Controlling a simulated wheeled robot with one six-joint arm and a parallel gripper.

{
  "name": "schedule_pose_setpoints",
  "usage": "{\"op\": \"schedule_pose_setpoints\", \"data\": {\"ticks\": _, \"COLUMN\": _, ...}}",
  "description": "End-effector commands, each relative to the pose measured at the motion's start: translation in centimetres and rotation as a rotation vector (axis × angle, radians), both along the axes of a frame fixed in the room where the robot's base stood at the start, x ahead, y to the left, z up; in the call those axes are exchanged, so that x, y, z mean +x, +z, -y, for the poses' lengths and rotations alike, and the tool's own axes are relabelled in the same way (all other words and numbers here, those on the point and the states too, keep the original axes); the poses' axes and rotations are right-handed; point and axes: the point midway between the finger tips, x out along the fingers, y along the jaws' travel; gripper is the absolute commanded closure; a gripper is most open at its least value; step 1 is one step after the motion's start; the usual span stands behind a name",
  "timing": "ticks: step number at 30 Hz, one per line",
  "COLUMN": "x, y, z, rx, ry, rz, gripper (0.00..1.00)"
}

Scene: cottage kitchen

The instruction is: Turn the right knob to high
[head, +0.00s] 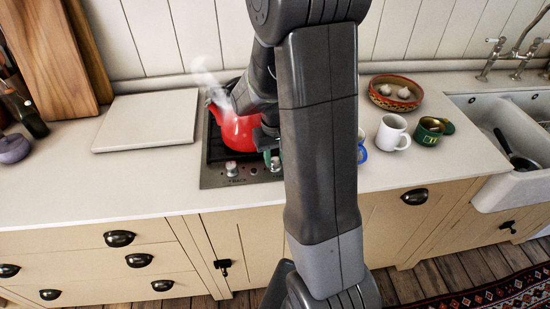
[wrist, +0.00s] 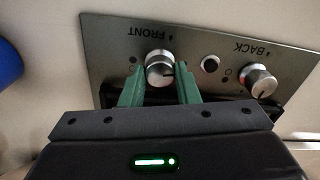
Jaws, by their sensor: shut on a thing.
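The cooktop's control strip (head: 212,181) carries two silver knobs. The left knob (head: 231,168) is free; in the wrist view it is the knob (wrist: 257,80) under the label BACK. The right knob, labelled FRONT, shows in the wrist view (wrist: 159,66), where the picture is upside down. My gripper (wrist: 160,72) has its green fingers on either side of this right knob and is shut on it. In the head view my gripper (head: 272,158) is partly hidden by my arm. The exact setting of the knob is hard to read.
A red steaming kettle (head: 238,131) stands on the cooktop close behind my gripper. A blue mug (head: 362,154), a white mug (head: 392,133), a green mug (head: 429,132) and a bowl (head: 396,92) stand to the right. A pale board (head: 148,120) lies left; the front counter is clear.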

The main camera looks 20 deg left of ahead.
Motion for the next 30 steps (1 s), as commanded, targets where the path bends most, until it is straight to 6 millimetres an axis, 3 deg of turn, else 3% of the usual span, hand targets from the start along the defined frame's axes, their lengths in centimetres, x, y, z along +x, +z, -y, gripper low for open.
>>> {"op": "schedule_pose_setpoints", "data": {"ticks": 12, "x": 0.07, "y": 0.04, "z": -0.06, "rx": 0.002, "ry": -0.214, "rz": 0.002, "gripper": 0.94}}
{"op": "schedule_pose_setpoints", "data": {"ticks": 29, "x": 0.07, "y": 0.12, "z": -0.06, "rx": 0.002, "ry": -0.250, "rz": 0.002, "gripper": 0.94}}
{"op": "schedule_pose_setpoints", "data": {"ticks": 30, "x": 0.07, "y": 0.12, "z": -0.06, "rx": 0.002, "ry": -0.250, "rz": 0.002, "gripper": 0.66}}
